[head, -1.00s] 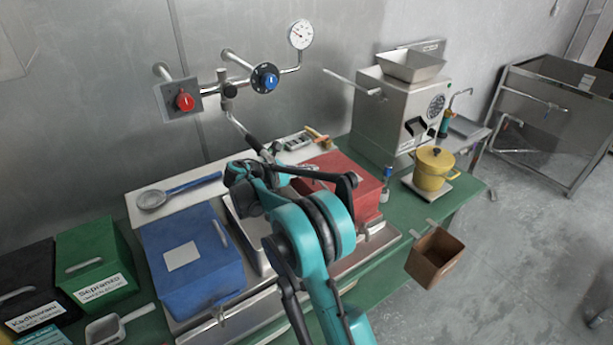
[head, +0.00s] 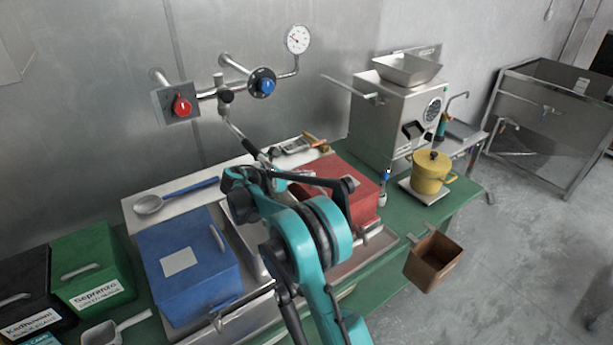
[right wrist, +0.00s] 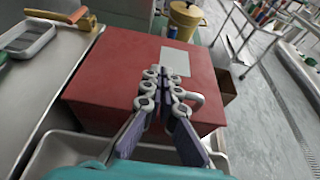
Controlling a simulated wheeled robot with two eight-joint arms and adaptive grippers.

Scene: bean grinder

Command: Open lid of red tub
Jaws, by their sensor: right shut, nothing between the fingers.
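The red tub (head: 340,172) stands on a metal tray at the right end of the blue tub, partly hidden by my right arm in the head view. In the right wrist view the red tub (right wrist: 115,70) shows a flat closed lid with a pale label (right wrist: 175,62) and a light handle (right wrist: 192,100) near its front edge. My right gripper (right wrist: 168,78) is shut and empty, its fingertips over the lid beside the handle; I cannot tell if they touch. In the head view my right gripper (head: 302,174) is mostly hidden by my arm. My left gripper is not in view.
The blue tub (head: 205,283) stands to the left, with green (head: 90,262) and black tubs beyond. A yellow pot (head: 428,175) and a grinder (head: 385,125) stand to the right. A brown box (head: 435,260) hangs at the table edge. A tap pipe (head: 240,130) reaches down behind.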

